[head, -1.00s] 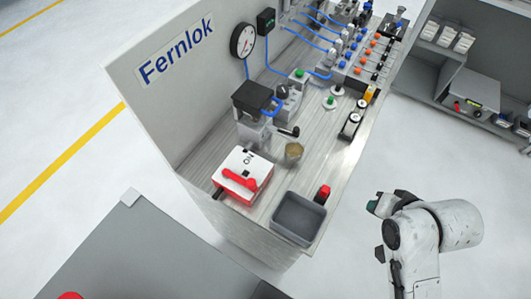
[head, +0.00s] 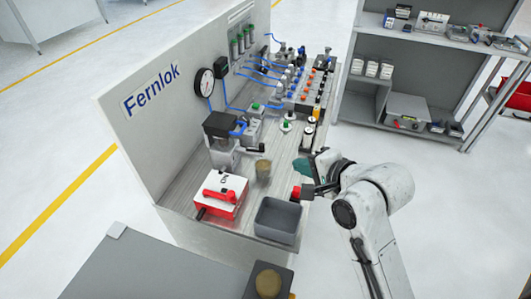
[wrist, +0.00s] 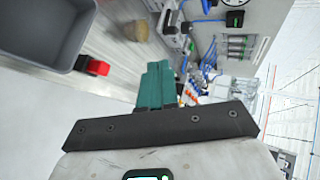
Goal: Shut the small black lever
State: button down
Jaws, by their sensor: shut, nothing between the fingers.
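My gripper (head: 302,168) has teal fingers and is at the right edge of the bench, apart from the machines. In the wrist view its fingers (wrist: 155,85) are together with nothing between them. A short black-knobbed lever (head: 256,148) sticks out to the right of the black-topped press on the bench. Small levers also sit among the row of blue and orange valves (head: 298,84) at the back. They are too small for me to tell how each stands, and I cannot tell which is the task's lever.
Shelves (head: 400,85) stand back right; open floor lies between.

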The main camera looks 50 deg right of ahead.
send_near(264, 148)
notch_tip(264, 148, down, 3)
jog(key=w, duration=0.2)
jog(key=w+d+p, duration=0.1)
jog(key=w, duration=0.1)
jog(key=shift+w, duration=0.15)
jog(key=shift+w+d+f, duration=0.1)
jog(key=shift+w+f, duration=0.05)
jog(key=shift+w, duration=0.4)
jog(key=shift+w+d, duration=0.1)
jog(key=shift+d+n+y, duration=0.15)
jog(key=shift+n+y, duration=0.15)
jog(key=shift+y, duration=0.1)
